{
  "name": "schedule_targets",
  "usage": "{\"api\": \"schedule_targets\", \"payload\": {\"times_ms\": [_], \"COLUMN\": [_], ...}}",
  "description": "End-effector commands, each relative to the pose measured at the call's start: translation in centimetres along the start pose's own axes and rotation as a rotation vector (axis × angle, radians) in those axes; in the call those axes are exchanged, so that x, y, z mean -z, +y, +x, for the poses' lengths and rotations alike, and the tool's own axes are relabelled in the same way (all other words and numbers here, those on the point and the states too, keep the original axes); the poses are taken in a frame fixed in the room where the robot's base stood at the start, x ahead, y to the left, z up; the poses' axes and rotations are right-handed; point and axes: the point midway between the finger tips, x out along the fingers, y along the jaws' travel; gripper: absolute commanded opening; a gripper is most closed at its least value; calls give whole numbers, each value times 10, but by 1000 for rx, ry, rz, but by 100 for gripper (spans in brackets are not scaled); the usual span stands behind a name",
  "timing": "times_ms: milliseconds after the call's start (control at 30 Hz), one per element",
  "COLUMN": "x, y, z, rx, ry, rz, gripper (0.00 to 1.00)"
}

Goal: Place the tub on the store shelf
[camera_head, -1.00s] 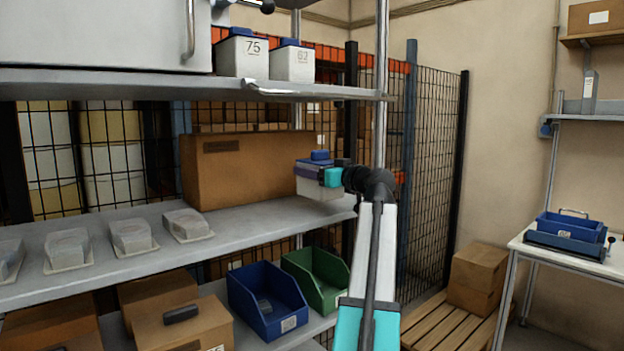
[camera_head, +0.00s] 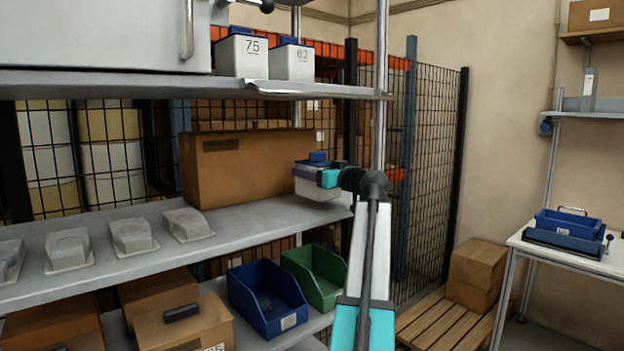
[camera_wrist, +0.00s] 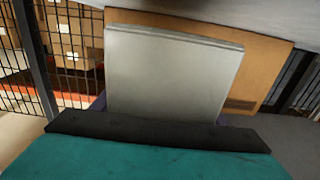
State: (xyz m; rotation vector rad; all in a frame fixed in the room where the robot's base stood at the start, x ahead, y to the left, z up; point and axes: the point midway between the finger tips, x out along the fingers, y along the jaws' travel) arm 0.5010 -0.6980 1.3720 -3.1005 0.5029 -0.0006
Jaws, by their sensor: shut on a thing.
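A small white tub with a blue lid (camera_head: 316,187) is at the right end of the middle shelf (camera_head: 250,222), beside a large cardboard box. My gripper (camera_head: 329,178) is shut on the tub from its right side. The tub is upright, low over the shelf or on it; I cannot tell if its base touches. In the wrist view a plain pale grey face of the tub (camera_wrist: 170,75) fills the middle, in front of the dark jaw edge. My fingertips are mostly hidden there.
The large cardboard box (camera_head: 245,168) stands left of the tub. Several grey moulded pieces (camera_head: 132,235) line the shelf's left part. Two white tubs (camera_head: 242,56) marked with numbers stand on the upper shelf. A shelf post (camera_head: 381,95) rises close to my arm. Blue (camera_head: 267,300) and green (camera_head: 318,277) bins sit below.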

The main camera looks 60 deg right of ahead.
Motion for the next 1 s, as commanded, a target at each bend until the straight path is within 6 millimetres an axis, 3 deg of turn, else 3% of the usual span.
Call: {"api": "schedule_targets", "payload": {"times_ms": [300,833,867,933,1000], "x": [-23,-29,-28,-28,-28], "y": [-1,-1,-1,-1,-1], "z": [0,0,0,0,0], "rx": [1,1,1,1,1], "ry": [0,0,0,0,0], "rz": [0,-1,-1,-1,-1], "gripper": [42,42,70,81,85]}}
